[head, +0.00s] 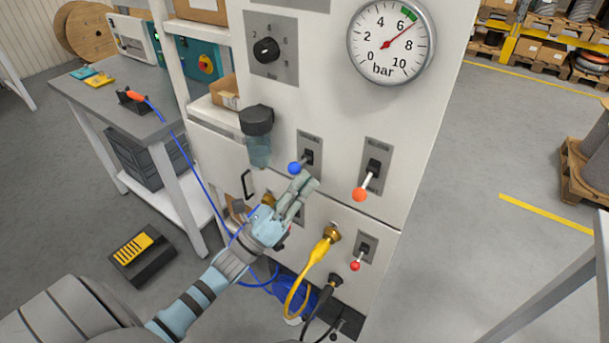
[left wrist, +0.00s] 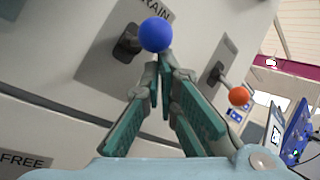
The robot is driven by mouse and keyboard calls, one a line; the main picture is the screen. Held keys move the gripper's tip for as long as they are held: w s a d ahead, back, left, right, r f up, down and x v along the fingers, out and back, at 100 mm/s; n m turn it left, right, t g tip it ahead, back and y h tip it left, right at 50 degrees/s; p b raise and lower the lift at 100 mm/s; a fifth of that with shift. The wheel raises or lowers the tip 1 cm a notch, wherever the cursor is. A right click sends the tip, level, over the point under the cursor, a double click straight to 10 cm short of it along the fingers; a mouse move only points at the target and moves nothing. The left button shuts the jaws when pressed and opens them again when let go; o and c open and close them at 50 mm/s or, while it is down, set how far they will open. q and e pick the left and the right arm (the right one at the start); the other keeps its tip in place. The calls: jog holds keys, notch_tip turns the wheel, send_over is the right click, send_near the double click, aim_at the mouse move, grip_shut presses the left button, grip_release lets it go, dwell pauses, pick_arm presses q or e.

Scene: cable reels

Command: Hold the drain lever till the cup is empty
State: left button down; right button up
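The drain lever (head: 307,158) with its blue ball knob (head: 294,168) is on the white panel. In the left wrist view the blue knob (left wrist: 155,34) stands just beyond my fingertips, under a partly hidden label ending in "RAIN". My left gripper (head: 306,182) is just below and right of the knob; its fingertips (left wrist: 160,72) meet with nothing seen between them. I cannot tell whether they touch the knob. The clear cup (head: 258,152) hangs under a dark cap, left of the lever; its lower part looks grey-blue, but the liquid level is unclear. My right gripper is not in view.
An orange-knobbed lever (head: 360,193) is right of the drain lever, with a red-knobbed one (head: 355,266) below. The gauge (head: 391,41) reads about 6 to 7 bar.

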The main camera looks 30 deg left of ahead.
pick_arm(q)
jog(key=shift+r+p, duration=0.3)
jog(key=shift+r, duration=0.15)
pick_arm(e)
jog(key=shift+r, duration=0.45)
pick_arm(q)
jog(key=shift+s+f, duration=0.15)
jog(key=shift+s, duration=0.05)
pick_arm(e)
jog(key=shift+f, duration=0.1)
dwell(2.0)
